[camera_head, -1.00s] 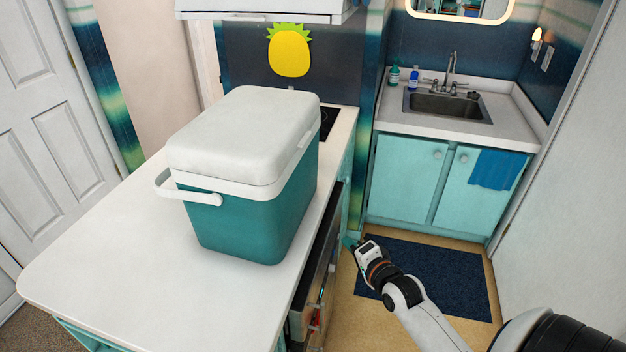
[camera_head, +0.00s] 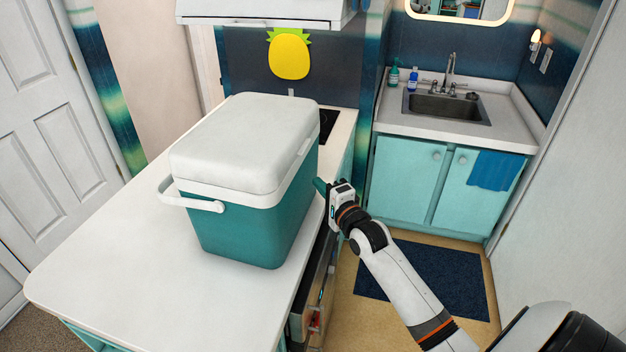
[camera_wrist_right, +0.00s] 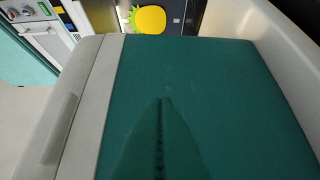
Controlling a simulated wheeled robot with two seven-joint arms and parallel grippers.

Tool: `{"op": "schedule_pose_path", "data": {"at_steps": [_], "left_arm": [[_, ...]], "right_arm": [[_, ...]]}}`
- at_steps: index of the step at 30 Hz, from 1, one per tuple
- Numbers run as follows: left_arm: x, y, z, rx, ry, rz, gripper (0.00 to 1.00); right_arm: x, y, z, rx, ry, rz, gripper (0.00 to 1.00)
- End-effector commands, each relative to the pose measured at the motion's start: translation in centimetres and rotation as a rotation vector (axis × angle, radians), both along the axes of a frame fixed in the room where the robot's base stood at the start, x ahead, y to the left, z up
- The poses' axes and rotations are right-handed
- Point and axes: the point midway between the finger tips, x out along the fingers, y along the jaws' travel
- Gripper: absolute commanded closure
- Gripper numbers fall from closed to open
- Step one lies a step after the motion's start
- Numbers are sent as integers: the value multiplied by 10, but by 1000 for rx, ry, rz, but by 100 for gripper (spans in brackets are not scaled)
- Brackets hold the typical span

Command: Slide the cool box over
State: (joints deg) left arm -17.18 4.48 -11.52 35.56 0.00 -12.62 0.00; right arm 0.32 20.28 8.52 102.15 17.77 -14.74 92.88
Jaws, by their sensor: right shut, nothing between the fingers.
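The cool box (camera_head: 250,232) is teal with a white lid (camera_head: 245,140) and a white carry handle at its left end. It stands upright on the white counter (camera_head: 110,270). My right gripper (camera_head: 319,185) is shut and empty, its teal fingertips at the box's right side, below the lid. In the right wrist view the box's teal side (camera_wrist_right: 215,90) fills most of the picture, with the shut fingers (camera_wrist_right: 163,102) in front of it. I cannot tell whether they touch it. My left gripper is not in view.
A dark hob (camera_head: 327,122) lies behind the box at the counter's far end. The counter's left and front parts are bare. A sink (camera_head: 445,108) stands on the unit at the back right. A dark blue mat (camera_head: 425,285) lies on the floor.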

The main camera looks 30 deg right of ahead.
Motion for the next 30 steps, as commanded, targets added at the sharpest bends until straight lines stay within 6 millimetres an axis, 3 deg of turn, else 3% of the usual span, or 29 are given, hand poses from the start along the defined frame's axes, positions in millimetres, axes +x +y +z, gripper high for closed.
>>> {"op": "schedule_pose_path", "data": {"at_steps": [6,20,23,30], "left_arm": [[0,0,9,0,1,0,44],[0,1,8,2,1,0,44],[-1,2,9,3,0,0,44],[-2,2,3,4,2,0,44]], "right_arm": [[14,12,1,1,-2,-1,100],[21,17,1,2,-3,-1,100],[35,30,1,9,-6,-2,100],[90,79,1,11,-6,2,100]]}}
